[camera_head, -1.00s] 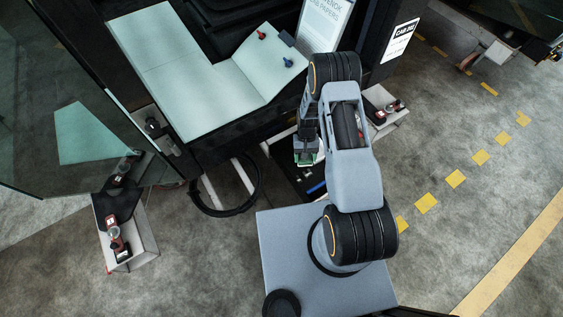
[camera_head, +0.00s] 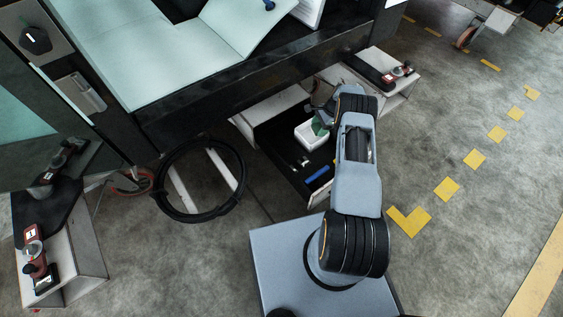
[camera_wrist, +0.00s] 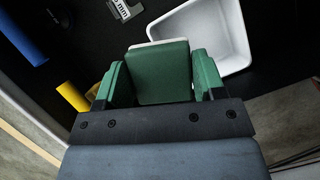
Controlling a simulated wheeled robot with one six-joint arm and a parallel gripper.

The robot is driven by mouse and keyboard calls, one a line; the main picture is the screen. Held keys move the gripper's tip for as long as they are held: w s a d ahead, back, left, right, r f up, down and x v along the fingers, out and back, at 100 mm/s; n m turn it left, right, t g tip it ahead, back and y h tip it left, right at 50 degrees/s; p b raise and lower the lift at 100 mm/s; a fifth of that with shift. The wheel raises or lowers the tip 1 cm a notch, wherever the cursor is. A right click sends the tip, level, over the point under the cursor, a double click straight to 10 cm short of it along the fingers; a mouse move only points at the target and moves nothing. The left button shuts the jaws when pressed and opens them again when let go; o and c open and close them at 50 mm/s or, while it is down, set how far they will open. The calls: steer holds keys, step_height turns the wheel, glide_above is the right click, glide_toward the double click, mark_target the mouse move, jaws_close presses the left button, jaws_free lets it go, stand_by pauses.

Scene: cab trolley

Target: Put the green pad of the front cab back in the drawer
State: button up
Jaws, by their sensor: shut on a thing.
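The green pad (camera_wrist: 163,72) shows in the wrist view between the two green fingers of my gripper (camera_wrist: 160,84), which is shut on it. A pale strip runs along the pad's far edge. In the head view my gripper (camera_head: 318,125) is over the open drawer (camera_head: 275,146), and my arm hides part of both. The drawer has a black floor, which also fills much of the wrist view (camera_wrist: 100,35). The pad is above this floor, near a white tray (camera_wrist: 216,32); I cannot tell whether it touches anything.
In the drawer lie a blue cylinder (camera_wrist: 21,38), a yellow cylinder (camera_wrist: 73,97) and a grey marked piece (camera_wrist: 127,9). The white tray looks empty where visible. The cab's dark front edge (camera_head: 220,95) overhangs behind the drawer. A black hoop (camera_head: 200,180) stands at left.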

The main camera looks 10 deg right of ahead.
steer(key=shift+w+d+f+m, duration=0.15)
steer(key=shift+d+f+m, duration=0.15)
steer(key=shift+f, duration=0.25)
steer(key=shift+w+a+b, duration=0.1)
steer(key=shift+b, duration=0.25)
steer(key=a+b, duration=0.3)
steer(key=a, duration=1.5)
steer(key=b, duration=0.3)
glide_above(282, 154)
step_height(282, 154, down, 6)
steer(key=shift+a+f, duration=0.1)
steer(key=shift+f, duration=0.05)
steer(key=shift+f+b, duration=1.1)
steer(key=shift+f, duration=1.75)
steer(key=shift+f, duration=0.15)
steer(key=o, duration=0.9)
steer(key=shift+c, duration=0.2)
